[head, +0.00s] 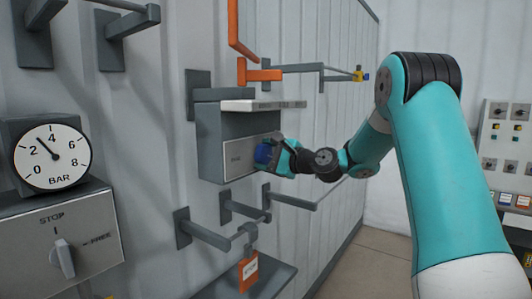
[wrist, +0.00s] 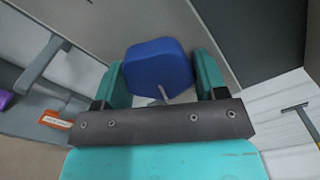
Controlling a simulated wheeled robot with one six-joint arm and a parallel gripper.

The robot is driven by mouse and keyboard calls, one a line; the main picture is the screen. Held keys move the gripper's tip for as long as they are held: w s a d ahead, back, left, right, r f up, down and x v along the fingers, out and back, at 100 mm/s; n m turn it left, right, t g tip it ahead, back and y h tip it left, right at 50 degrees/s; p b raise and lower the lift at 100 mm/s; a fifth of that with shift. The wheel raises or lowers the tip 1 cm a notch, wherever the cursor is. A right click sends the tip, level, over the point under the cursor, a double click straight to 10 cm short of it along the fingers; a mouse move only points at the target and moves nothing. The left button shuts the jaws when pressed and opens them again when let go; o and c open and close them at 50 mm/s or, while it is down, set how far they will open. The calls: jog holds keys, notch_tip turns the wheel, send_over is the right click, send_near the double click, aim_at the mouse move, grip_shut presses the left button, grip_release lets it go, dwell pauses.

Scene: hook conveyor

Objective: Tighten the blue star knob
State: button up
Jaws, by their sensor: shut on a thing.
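The blue star knob (head: 263,153) is on the front face of a grey wall box (head: 222,143), at the right end of its pale plate. It also shows large in the wrist view (wrist: 158,66), with a thin metal stem below it. My gripper (head: 279,156) reaches the knob from the right. In the wrist view the two green fingers (wrist: 160,80) stand on either side of the knob and are shut on it. The knob's far side is hidden.
A pale shelf (head: 262,105) juts out above the knob. Grey hooks (head: 225,205) stick out from the wall below, one with an orange tag (head: 249,272). A pressure gauge (head: 49,155) and a STOP/FREE switch box (head: 62,245) are at the left.

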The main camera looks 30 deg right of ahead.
dwell(0.4)
jog(key=o, duration=0.9)
jog(key=shift+o, duration=0.2)
jog(key=b+v, duration=1.7)
jog(key=shift+s, duration=0.2)
jog(key=shift+d, duration=0.1)
